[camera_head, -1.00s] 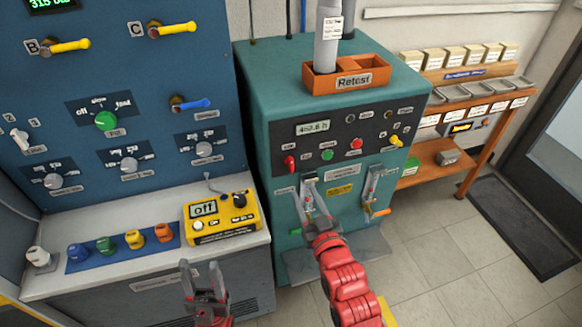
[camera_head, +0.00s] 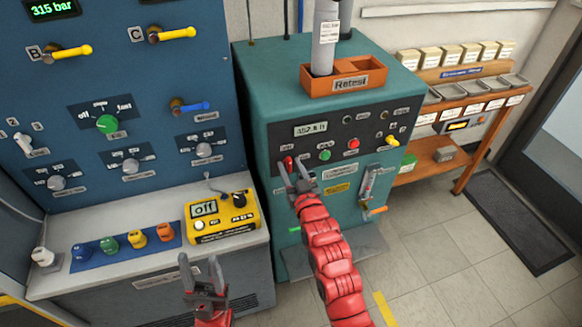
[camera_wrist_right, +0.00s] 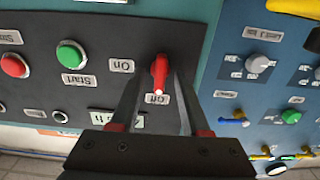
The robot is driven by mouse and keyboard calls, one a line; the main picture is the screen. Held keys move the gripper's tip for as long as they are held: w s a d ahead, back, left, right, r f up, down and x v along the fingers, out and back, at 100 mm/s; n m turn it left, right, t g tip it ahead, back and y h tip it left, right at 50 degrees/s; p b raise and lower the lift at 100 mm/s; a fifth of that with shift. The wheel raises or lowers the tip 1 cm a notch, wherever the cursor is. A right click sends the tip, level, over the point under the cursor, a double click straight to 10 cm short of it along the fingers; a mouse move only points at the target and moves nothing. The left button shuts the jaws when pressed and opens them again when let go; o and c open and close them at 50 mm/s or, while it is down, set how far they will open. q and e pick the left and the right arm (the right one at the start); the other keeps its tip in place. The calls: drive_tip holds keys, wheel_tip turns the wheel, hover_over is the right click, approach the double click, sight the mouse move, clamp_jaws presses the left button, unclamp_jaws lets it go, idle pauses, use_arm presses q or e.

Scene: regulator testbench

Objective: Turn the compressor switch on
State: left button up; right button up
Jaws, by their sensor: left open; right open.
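The red compressor switch (camera_head: 288,163) is on the dark panel of the teal cabinet (camera_head: 255,110). In the right wrist view, which shows the panel upside down, the red switch (camera_wrist_right: 160,73) has its white-tipped end at the "Off" label; the "On" label (camera_wrist_right: 121,66) is to its side. My right gripper (camera_head: 295,172) is at the panel, open, and partly covers the switch. In the wrist view its fingers (camera_wrist_right: 160,88) lie on either side of the switch; I cannot tell whether they touch it. My left gripper (camera_head: 202,268) is open and empty in front of the bench.
Green (camera_head: 325,155) and red (camera_head: 353,144) buttons and a yellow switch (camera_head: 392,141) share the panel. An orange tray (camera_head: 350,85) with a grey cylinder stands on top. A yellow meter (camera_head: 222,218) sits on the left bench.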

clamp_jaws()
drive_tip(key=m+b, duration=0.3)
drive_tip(key=shift+d+f, duration=0.1)
drive_tip(key=shift+d, duration=0.05)
drive_tip(key=shift+w+d+m+b, duration=0.1)
drive_tip(key=shift+m+b, duration=0.6)
drive_tip(key=shift+m, duration=3.05)
drive_tip(key=shift+d+m+b, duration=0.1)
drive_tip(key=shift+m+b, duration=0.55)
drive_tip(key=shift+m, duration=3.1)
drive_tip(key=shift+a+f, duration=0.1)
unclamp_jaws()
